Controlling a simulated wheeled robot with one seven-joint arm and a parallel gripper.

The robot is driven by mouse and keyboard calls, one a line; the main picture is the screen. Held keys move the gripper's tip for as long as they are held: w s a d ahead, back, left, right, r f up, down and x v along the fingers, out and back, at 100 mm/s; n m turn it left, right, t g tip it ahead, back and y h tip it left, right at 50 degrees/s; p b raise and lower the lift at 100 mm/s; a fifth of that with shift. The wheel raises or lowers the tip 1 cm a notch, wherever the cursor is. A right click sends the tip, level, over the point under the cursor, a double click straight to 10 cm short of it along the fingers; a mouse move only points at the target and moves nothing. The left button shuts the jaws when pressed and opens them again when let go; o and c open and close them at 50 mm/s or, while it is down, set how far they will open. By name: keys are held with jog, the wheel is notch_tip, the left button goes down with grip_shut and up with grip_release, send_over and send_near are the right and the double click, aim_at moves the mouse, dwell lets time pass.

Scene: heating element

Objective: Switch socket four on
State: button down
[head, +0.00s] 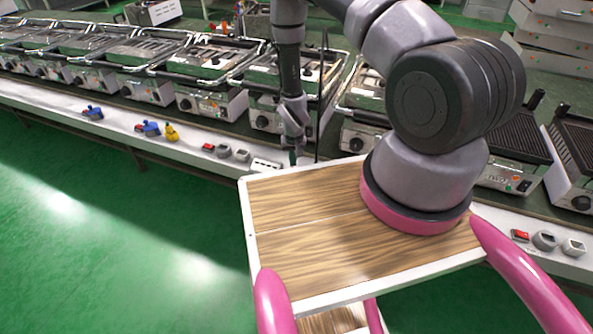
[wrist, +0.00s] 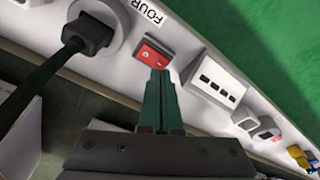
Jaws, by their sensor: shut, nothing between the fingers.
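The "FOUR" label (wrist: 146,12) is on the white rail in the wrist view. Just below it is a red switch (wrist: 153,52) in a light housing. A grey round socket (wrist: 98,28) with a black plug and cable in it sits to its left. My gripper (wrist: 161,74) is shut and empty, its fingertips right at the lower edge of the red switch; I cannot tell whether they touch. In the head view my gripper (head: 292,158) points down at the bench's front rail. The red switch is not visible there, hidden around my gripper and arm.
A white slotted box (wrist: 218,83) is right of the switch; it also shows in the head view (head: 265,165). Another red switch (head: 208,147), grey sockets (head: 242,155) and yellow (head: 171,133) and blue plugs (head: 149,128) lie further left. Grills (head: 210,88) line the bench.

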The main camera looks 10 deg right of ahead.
jog(key=shift+f, duration=0.95)
dwell(0.8)
jog(key=shift+r, duration=3.55)
